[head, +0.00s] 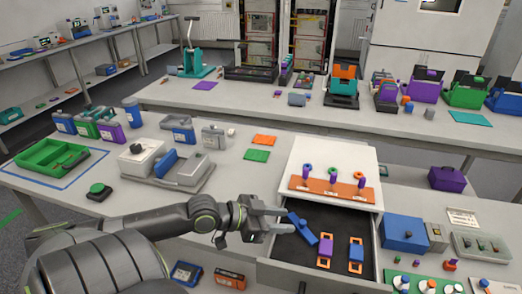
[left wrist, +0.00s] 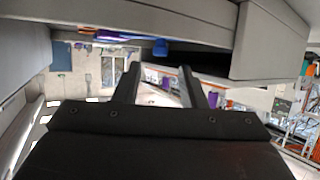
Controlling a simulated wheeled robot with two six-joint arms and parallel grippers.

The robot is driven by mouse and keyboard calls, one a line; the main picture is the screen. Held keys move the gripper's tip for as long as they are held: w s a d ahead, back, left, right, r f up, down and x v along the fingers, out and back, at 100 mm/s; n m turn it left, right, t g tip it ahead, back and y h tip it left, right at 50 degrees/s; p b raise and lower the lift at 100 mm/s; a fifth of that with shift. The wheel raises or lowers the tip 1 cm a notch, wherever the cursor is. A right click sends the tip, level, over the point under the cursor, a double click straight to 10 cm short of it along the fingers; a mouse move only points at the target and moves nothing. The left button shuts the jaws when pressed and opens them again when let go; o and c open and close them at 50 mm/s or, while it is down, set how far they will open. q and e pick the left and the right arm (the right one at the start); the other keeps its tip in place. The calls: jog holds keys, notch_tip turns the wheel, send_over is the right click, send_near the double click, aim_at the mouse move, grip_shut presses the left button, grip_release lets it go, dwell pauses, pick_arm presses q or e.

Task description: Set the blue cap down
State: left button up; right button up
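A blue flat block (head: 300,228) lies slanted at the left side of the open dark drawer (head: 290,262). It is the blue piece closest to my left gripper, but I cannot tell whether it is the blue cap. My left gripper (head: 284,218) is just left of it, over the drawer's left edge, with its fingers parted. In the left wrist view the two fingers (left wrist: 160,88) stand apart with nothing visible between them. A blue shape (left wrist: 160,47) shows beyond them. My right gripper is not in view.
The drawer also holds a purple block (head: 326,246) and a blue block (head: 356,250), each with orange ends. An orange peg rack (head: 328,190) stands on the white cabinet above. A blue box (head: 403,234) is to the right. A green button (head: 98,189) sits left.

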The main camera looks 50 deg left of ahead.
pick_arm(q)
jog(key=shift+p+v, duration=0.8)
jog(key=shift+v, duration=1.9)
